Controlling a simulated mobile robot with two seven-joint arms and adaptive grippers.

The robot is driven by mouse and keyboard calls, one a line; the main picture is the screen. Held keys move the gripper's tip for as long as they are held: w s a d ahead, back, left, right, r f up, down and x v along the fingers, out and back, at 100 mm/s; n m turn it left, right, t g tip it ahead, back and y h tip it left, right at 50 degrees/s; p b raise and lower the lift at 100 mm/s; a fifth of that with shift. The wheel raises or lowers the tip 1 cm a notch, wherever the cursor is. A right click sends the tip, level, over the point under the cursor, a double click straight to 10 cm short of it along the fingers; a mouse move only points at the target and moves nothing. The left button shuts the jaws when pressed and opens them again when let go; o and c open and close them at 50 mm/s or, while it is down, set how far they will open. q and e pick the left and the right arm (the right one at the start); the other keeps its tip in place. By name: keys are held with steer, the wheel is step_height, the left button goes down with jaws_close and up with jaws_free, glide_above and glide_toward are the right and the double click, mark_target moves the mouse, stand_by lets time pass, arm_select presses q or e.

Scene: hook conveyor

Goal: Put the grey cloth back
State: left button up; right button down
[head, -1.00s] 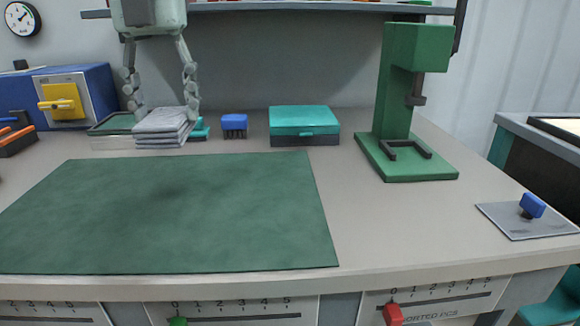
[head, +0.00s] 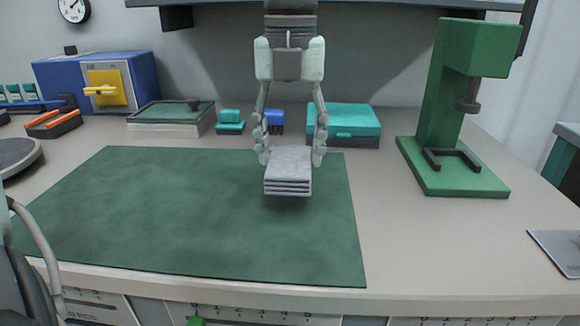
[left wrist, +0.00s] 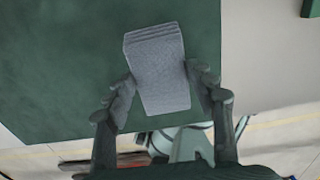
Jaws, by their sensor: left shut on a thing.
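The grey cloth (head: 288,172), folded into a stack of layers, is over the back right part of the green mat (head: 200,215). My left gripper (head: 291,155) is shut on it, one finger at each side. The cloth seems to be a little above the mat, with a dark shadow under its front edge. In the left wrist view the cloth (left wrist: 157,72) is between the fingers (left wrist: 165,92), with green mat behind it. My right gripper is not in view.
Behind the mat stand a green-topped tray (head: 172,115), a small teal item (head: 230,122), a blue brush-like item (head: 274,121) and a teal box (head: 343,122). A green press (head: 450,110) stands at right. The mat's left and front are clear.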

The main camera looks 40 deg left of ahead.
mark_target(290, 157)
arm_select(q)
steer(key=shift+f, duration=0.45)
step_height(290, 157, down, 2)
steer(key=shift+f, duration=0.5)
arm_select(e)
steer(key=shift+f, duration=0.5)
arm_select(q)
steer(key=o, duration=1.2)
steer(key=shift+c, duration=0.2)
steer(key=shift+o, duration=0.4)
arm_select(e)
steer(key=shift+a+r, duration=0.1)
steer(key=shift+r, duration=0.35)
